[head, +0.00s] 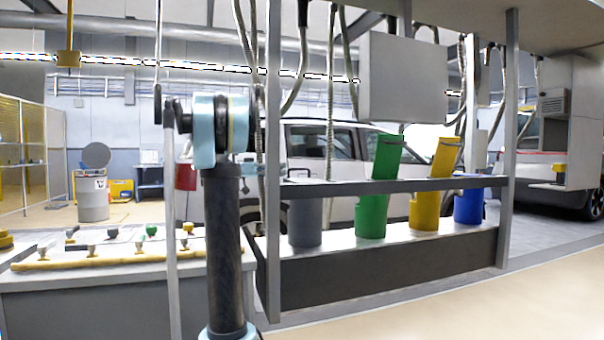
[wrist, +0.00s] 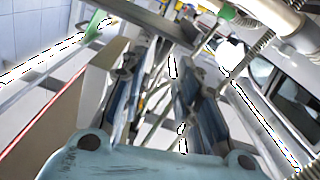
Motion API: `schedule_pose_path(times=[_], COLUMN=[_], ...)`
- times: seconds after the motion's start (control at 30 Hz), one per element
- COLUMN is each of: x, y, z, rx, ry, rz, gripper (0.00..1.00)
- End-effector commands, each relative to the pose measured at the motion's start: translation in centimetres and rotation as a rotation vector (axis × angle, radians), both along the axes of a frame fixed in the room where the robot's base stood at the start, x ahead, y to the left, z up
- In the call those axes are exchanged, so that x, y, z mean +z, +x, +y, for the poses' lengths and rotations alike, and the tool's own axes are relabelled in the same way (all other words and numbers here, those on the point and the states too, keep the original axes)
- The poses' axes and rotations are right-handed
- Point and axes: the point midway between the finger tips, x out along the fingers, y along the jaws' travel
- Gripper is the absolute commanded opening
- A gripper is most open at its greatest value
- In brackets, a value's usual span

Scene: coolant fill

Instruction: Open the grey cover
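In the head view, a grey cylinder (head: 305,222) stands at the left end of a row of coloured cylinders in the rack. The rack's rail crosses in front of its upper part, and I cannot make out a cover on it clearly. My arm stands upright just left of it. My gripper shows in the wrist view (wrist: 162,58), with its two dark blue fingers apart and nothing visible between them. In the head view the gripper is mostly hidden behind my arm, so its distance from the grey cylinder is unclear.
Green (head: 373,205), yellow (head: 430,200) and blue (head: 469,203) cylinders stand to the right. A grey rail (head: 400,186) and post (head: 508,140) front the rack. A white box (head: 403,78) and hoses hang above. A bench (head: 120,275) stands left. Cars are behind.

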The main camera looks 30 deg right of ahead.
Motion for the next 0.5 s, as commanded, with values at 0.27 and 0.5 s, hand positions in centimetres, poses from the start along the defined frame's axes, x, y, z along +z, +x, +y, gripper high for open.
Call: schedule_pose_path(times=[0.27,0.5], x=[0.0,0.0], y=[-1.3,-2.1], z=[-4.8,-8.6], rx=[-0.003,-0.003], ry=[0.001,0.001], rz=[0.001,0.001], gripper=[0.30,0.30])
